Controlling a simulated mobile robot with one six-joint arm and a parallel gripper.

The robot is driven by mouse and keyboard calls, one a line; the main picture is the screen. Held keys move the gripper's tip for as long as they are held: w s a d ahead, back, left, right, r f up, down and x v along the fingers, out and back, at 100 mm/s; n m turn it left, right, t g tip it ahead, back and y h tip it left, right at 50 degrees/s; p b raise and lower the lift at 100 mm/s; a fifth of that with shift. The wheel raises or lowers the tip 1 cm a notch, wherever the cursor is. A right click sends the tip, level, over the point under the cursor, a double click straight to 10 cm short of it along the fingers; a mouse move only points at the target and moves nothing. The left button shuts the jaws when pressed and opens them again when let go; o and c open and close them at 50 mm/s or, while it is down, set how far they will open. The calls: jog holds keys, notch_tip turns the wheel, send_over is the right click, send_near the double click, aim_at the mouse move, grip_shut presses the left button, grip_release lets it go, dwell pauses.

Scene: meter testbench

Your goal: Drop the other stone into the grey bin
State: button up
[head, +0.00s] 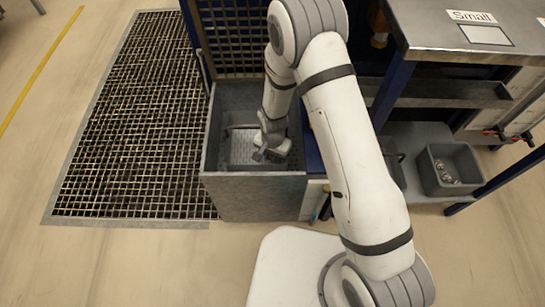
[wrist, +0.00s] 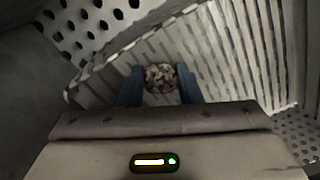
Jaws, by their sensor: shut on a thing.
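My gripper (head: 268,153) reaches down inside a large open grey box (head: 252,190) in the head view. In the wrist view its two blue fingers (wrist: 160,90) are shut on a mottled brown-grey stone (wrist: 160,76). The stone is above or at a slatted grey surface (wrist: 215,55); I cannot tell whether it touches. In the head view the stone is hidden by my gripper. A smaller grey bin (head: 430,180) sits on the low shelf at the right, with several small shiny pieces (head: 446,173) in it.
A floor grating (head: 130,130) lies left of the large box. A metal-topped bench (head: 470,35) with a "Small" label stands at the upper right, its blue leg (head: 505,178) near the smaller bin. Perforated plate (wrist: 85,25) borders the slats in the wrist view. Open floor lies at the front left.

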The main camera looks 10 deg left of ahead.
aim_at(273, 157)
notch_tip(273, 157, up, 10)
jog(key=p, duration=0.3)
jog(key=shift+p, duration=0.4)
